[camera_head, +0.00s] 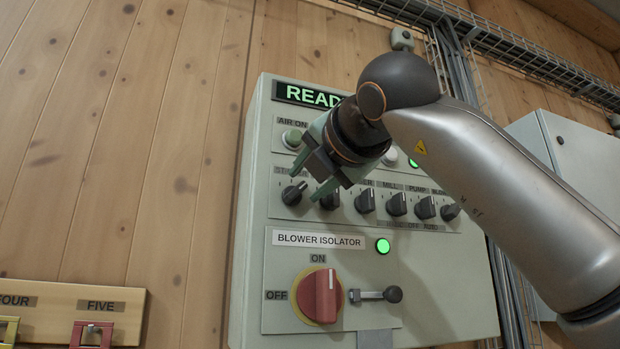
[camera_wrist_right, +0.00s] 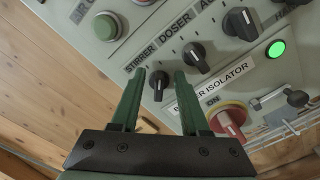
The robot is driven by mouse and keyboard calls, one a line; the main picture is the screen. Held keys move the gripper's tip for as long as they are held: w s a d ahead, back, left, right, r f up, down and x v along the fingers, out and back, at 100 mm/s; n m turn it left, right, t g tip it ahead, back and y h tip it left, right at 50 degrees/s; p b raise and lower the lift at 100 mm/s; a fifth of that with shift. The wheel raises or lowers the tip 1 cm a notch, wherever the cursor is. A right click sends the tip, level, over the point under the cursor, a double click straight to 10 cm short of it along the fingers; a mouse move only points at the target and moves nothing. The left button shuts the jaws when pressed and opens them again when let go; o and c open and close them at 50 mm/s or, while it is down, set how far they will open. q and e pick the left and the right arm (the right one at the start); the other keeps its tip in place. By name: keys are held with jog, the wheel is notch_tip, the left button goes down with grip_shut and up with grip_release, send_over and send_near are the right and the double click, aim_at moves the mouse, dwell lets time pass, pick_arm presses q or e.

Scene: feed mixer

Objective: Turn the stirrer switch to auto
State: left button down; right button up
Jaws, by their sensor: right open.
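The stirrer switch (camera_head: 293,194) is a black rotary knob at the left end of a row of knobs on the grey control panel. In the right wrist view the stirrer knob (camera_wrist_right: 158,84) sits under its label, between my two green fingers in the picture. My right gripper (camera_head: 308,182) is open and empty, close in front of the panel at this knob. It also shows in the right wrist view (camera_wrist_right: 160,73). I cannot tell whether the fingers touch the knob. The arm hides part of the label row, and the knob's setting is unclear. My left gripper is out of view.
The doser knob (camera_wrist_right: 195,57) is close beside my right finger. Below the row are a red blower isolator handle (camera_head: 320,295), a lever (camera_head: 385,295) and a lit green lamp (camera_head: 383,246). The READY display (camera_head: 306,95) is above. Wooden wall (camera_head: 150,150) lies left.

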pick_arm(q)
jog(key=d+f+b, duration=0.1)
jog(key=b, duration=0.1)
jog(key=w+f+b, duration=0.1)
jog(key=b, duration=0.1)
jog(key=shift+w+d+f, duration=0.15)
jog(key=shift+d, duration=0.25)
pick_arm(e)
jog(key=v, duration=1.2)
jog(key=shift+s, duration=0.25)
